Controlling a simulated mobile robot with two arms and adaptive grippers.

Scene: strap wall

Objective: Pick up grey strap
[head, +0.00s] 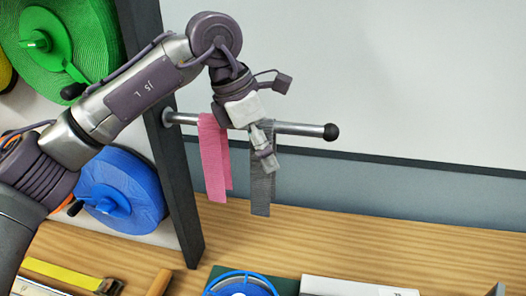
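A grey strap (261,192) hangs over a metal rod (292,128) with a black ball end. A pink strap (214,165) hangs on the same rod to its left. My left gripper (266,160) points down in front of the upper part of the grey strap and hides some of it. I see its fingers nearly edge-on, so I cannot tell whether they are open or hold the strap. My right gripper is out of view.
A dark upright post (175,170) carries the rod. Green (72,40) and blue (132,196) reels hang on the left. A yellow-and-black tool (70,277), a blue ring-shaped item (241,284) and a white box (345,287) lie in front. The wooden surface (400,245) is clear at right.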

